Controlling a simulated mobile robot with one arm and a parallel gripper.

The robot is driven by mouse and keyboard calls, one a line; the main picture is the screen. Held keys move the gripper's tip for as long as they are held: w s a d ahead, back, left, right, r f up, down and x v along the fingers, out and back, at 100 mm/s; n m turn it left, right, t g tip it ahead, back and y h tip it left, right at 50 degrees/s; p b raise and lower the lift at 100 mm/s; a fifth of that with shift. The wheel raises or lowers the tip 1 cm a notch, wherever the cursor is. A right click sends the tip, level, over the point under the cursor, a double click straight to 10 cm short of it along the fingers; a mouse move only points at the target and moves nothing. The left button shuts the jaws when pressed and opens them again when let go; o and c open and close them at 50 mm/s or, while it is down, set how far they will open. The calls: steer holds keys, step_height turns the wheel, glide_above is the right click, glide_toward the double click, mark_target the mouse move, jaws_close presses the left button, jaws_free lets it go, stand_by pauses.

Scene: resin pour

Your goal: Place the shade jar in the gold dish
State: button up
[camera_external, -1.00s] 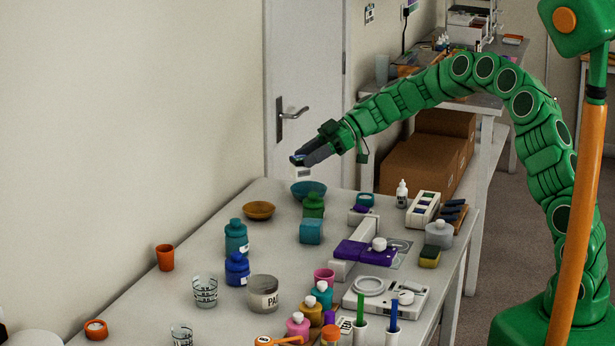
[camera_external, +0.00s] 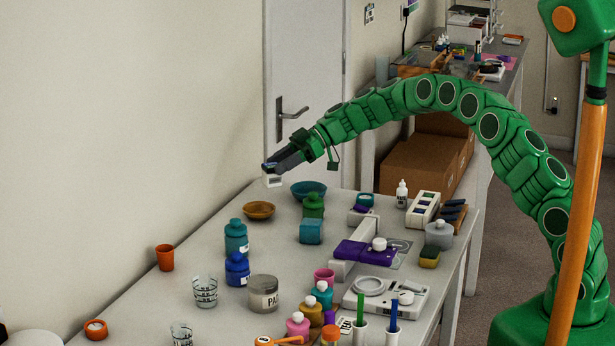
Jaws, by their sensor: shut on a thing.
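My gripper (camera_external: 268,167) is at the end of my green arm, shut on a small pale jar (camera_external: 272,181), which seems to be the shade jar. Only its light lower part shows below the dark fingers. It hangs in the air, just above the gold dish in the picture and slightly right of it. The gold dish (camera_external: 259,212) is a shallow round bowl at the far left of the table, and it looks empty. The jar and the dish are apart. How far the jar is in depth from the dish is hard to tell.
A teal bowl (camera_external: 309,188) stands right of the gold dish. The wall is close on the left. Table (camera_external: 200,255) left of the bottles is mostly clear.

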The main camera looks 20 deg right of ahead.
mark_target(268, 178)
steer(key=shift+w+a+f, duration=0.35)
steer(key=shift+w+f, duration=0.3)
steer(key=shift+f, duration=0.25)
steer(key=shift+w+a+f, duration=0.4)
steer(key=shift+w+f, duration=0.2)
steer(key=shift+f, duration=0.3)
steer(key=shift+w+a+f, duration=0.35)
steer(key=shift+w+f, duration=0.3)
steer(key=shift+f, duration=0.25)
steer(key=shift+w+f, duration=0.1)
steer(key=shift+w+a+f, duration=0.1)
steer(key=shift+f, duration=1.45)
steer(key=shift+f, duration=0.35)
steer(key=o, duration=1.2)
steer(key=shift+r, duration=0.1)
